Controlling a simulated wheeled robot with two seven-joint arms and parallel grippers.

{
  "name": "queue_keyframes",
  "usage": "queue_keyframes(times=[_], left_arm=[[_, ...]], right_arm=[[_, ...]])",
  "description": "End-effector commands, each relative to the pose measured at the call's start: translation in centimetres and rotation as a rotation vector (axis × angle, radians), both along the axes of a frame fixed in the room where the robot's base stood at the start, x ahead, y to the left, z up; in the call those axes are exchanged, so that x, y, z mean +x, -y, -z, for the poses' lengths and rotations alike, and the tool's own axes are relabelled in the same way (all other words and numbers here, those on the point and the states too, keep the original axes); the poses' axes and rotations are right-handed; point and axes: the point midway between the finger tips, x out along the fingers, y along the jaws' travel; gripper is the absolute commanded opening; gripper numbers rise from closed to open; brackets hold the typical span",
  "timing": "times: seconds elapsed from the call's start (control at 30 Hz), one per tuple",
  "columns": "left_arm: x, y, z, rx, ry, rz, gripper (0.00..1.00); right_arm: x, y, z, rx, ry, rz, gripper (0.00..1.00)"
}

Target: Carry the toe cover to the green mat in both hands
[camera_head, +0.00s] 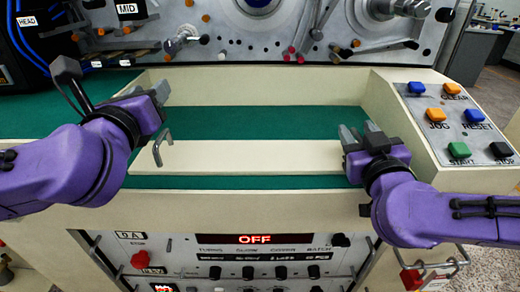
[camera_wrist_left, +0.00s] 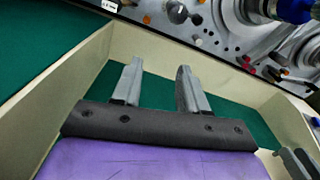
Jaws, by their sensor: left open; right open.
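The toe cover (camera_head: 250,157) appears to be the long cream panel lying across the green-floored recess, with a grey bar handle (camera_head: 163,146) standing at its left end. Any handle at its right end is hidden by my right gripper. My left gripper (camera_head: 159,91) is open and empty, above and behind the left handle, apart from it. In the left wrist view its two fingers (camera_wrist_left: 157,84) stand apart with nothing between them. My right gripper (camera_head: 358,135) is open at the panel's right end; contact cannot be told. Green mat surface (camera_head: 265,121) shows behind the panel.
Cream walls (camera_head: 265,87) frame the recess. Spindles and knobs (camera_head: 185,39) project from the machine behind. More green surface (camera_head: 60,118) lies at the left.

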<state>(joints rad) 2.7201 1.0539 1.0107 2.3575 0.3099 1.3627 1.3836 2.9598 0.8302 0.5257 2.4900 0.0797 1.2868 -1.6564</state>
Motion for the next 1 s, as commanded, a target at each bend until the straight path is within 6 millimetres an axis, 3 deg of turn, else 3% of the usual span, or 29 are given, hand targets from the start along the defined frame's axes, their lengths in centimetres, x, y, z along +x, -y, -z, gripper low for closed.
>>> queue_keyframes(times=[0.1,0.23,0.6,0.73,1.0], left_arm=[[0.0,0.0,-1.3,0.0,0.001,0.0,0.43],[0.0,0.0,-1.6,0.001,-0.001,0.001,0.43],[0.0,0.0,-1.6,0.0,-0.001,0.0,0.43],[0.0,0.0,-1.5,0.0,-0.001,0.0,0.43],[0.0,0.0,-1.5,0.0,-0.001,0.0,0.43]], right_arm=[[0.0,0.0,0.0,0.0,0.0,0.0,0.43],[0.0,0.0,-1.3,0.004,0.002,0.001,0.43],[0.0,0.1,-9.0,0.002,0.002,0.001,0.43],[0.0,0.1,-10.0,0.001,0.001,0.0,0.43],[0.0,0.0,-10.0,0.0,0.0,0.0,0.43]])
